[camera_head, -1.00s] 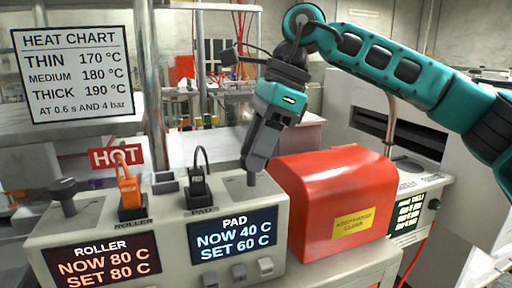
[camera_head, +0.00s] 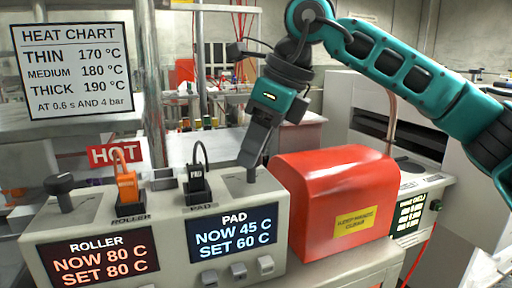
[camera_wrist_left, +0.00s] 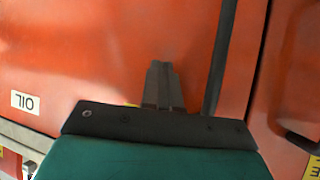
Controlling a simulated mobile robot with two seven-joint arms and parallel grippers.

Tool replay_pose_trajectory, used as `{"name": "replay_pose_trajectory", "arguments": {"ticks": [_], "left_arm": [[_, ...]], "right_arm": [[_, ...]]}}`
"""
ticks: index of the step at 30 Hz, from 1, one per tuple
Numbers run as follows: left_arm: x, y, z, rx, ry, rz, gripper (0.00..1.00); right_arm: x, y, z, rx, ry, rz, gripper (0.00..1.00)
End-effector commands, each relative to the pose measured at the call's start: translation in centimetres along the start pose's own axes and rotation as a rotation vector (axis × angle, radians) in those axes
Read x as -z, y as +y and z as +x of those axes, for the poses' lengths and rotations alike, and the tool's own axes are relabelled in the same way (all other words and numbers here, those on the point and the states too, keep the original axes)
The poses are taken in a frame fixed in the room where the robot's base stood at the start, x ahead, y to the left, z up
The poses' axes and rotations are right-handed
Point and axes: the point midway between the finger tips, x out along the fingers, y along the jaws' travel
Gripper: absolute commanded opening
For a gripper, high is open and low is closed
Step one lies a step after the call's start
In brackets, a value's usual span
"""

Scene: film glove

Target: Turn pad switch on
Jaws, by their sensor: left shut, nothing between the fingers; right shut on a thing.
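The grey control box (camera_head: 60,232) carries a roller display (camera_head: 98,262) and a pad display (camera_head: 233,232). The pad display reads NOW 45 C, SET 60 C. The pad switch (camera_head: 252,176) is a dark knob on the box's top right; its upper part is hidden by my right gripper (camera_head: 251,160). That gripper points down and is shut on the switch. A similar black knob (camera_head: 62,185) stands at the roller end. My left gripper (camera_wrist_left: 162,85) shows only in the left wrist view, shut and empty before a red surface.
A red cover (camera_head: 330,185) stands close to the right of the control box. An orange plug (camera_head: 126,184) and a black plug (camera_head: 197,188) stand on the box near a HOT sign (camera_head: 115,155). A heat chart (camera_head: 73,72) hangs at the left.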

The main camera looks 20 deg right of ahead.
Motion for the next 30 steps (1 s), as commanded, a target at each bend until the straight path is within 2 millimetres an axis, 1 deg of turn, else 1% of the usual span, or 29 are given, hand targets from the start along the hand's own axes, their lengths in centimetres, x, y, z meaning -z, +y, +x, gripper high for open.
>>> {"name": "replay_pose_trajectory", "arguments": {"ticks": [3,9,23,24,30], "left_arm": [[-0.11,0.01,0.13,0.000,0.001,-0.001,0.00],[-0.13,0.09,0.22,0.000,0.003,-0.006,0.00],[-0.04,0.19,0.25,0.000,0.005,-0.011,0.00],[-0.04,0.19,0.25,0.000,0.005,-0.011,0.00],[-0.06,0.15,0.24,0.000,0.005,-0.009,0.00]], "right_arm": [[-0.02,0.03,0.01,0.023,-0.002,0.052,0.07],[-0.03,0.07,-0.03,0.044,-0.001,0.103,0.07],[-0.04,0.06,-0.06,0.050,-0.001,0.120,0.07],[-0.04,0.06,-0.05,0.050,-0.001,0.120,0.39],[-0.03,0.07,-0.04,0.049,-0.001,0.119,0.58]]}}
